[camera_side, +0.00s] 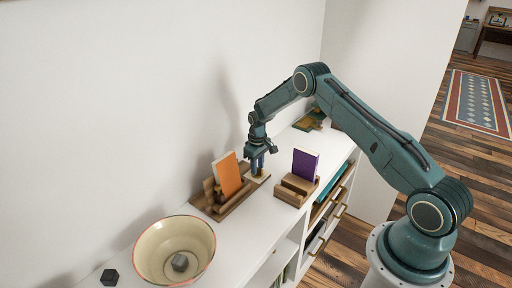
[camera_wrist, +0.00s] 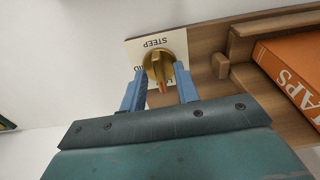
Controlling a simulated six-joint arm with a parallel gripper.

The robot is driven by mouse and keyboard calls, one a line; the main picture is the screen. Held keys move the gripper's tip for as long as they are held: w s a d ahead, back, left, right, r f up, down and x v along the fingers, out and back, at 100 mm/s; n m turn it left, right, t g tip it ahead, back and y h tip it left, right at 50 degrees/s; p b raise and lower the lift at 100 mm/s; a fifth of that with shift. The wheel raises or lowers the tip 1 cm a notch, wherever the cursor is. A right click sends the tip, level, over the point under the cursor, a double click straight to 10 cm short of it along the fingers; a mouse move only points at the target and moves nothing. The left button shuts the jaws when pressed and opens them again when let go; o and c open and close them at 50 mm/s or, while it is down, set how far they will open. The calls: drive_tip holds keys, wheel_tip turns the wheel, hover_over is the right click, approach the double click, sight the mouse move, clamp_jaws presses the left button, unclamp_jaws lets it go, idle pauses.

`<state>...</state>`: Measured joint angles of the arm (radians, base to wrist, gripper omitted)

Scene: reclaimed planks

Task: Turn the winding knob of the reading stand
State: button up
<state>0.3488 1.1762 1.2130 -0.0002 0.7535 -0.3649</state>
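The wooden reading stand (camera_side: 238,198) holds an orange book (camera_side: 227,174) leaning upright. In the wrist view the stand (camera_wrist: 203,62) and orange book (camera_wrist: 292,66) are at the right. A brass winding knob (camera_wrist: 157,66) with an orange pointer mark sits on a cream plate (camera_wrist: 136,48). The plate reads "STEEP", upside down in this view; another word is mostly covered. My gripper (camera_wrist: 160,76) is open, with one blue finger on each side of the knob. I cannot tell whether either finger touches it. In the side view my gripper (camera_side: 257,164) points down over the plate and hides the knob.
A wooden holder (camera_side: 292,192) with a purple book (camera_side: 305,163) stands close to the right of my gripper. A cream bowl (camera_side: 149,250) with a grey lump inside and a dark block (camera_side: 109,277) are at the near end. The wall (camera_side: 110,100) runs along the shelf's back.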

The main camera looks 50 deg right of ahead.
drive_tip(key=shift+r, duration=0.1)
wheel_tip(320, 180, up, 14)
drive_tip(key=shift+f, duration=0.2)
idle(0.7)
drive_tip(key=shift+r, duration=0.1)
drive_tip(key=s+a+r+t, duration=0.1)
drive_tip(key=s+a+r, duration=0.35)
drive_tip(key=r, duration=0.35)
drive_tip(key=s+a+r+t, duration=0.1)
drive_tip(key=s+a+r, duration=0.35)
drive_tip(key=r, duration=0.25)
drive_tip(key=s+a+r+t, duration=0.1)
drive_tip(key=s+a+r, duration=0.2)
drive_tip(key=s+r, duration=0.35)
drive_tip(key=s+a+r+t, duration=0.1)
drive_tip(key=s+a, duration=0.3)
drive_tip(key=s, duration=0.7)
drive_tip(key=s+a+r+t, duration=0.1)
drive_tip(key=s+a, duration=0.3)
drive_tip(key=s, duration=0.6)
drive_tip(key=shift+s+r+t, duration=0.2)
drive_tip(key=shift+s+t, duration=0.1)
drive_tip(key=shift+s, duration=0.05)
